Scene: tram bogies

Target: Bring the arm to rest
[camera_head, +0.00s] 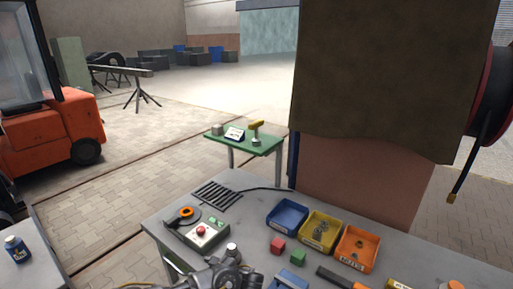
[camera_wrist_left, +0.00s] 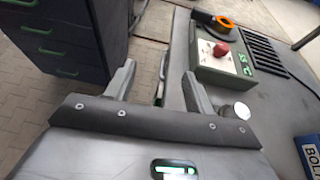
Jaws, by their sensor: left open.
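My left gripper (camera_head: 218,274) is at the bottom edge of the head view, over the near edge of the grey workbench (camera_head: 360,277). In the left wrist view its two fingers (camera_wrist_left: 158,86) stand wide apart, with nothing between them. The control box (camera_wrist_left: 222,58) with a red button lies beyond the right finger; it also shows in the head view (camera_head: 203,231). A small metal cylinder (camera_wrist_left: 236,110) stands close to the right finger. My right gripper is not in view.
Blue (camera_head: 287,215), yellow (camera_head: 320,231) and orange (camera_head: 357,249) bins stand on the bench, with red (camera_head: 277,245) and green (camera_head: 298,255) cubes in front. A dark drawer cabinet (camera_wrist_left: 62,38) is left of the gripper. A brown hanging panel (camera_head: 380,80) rises behind the bench.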

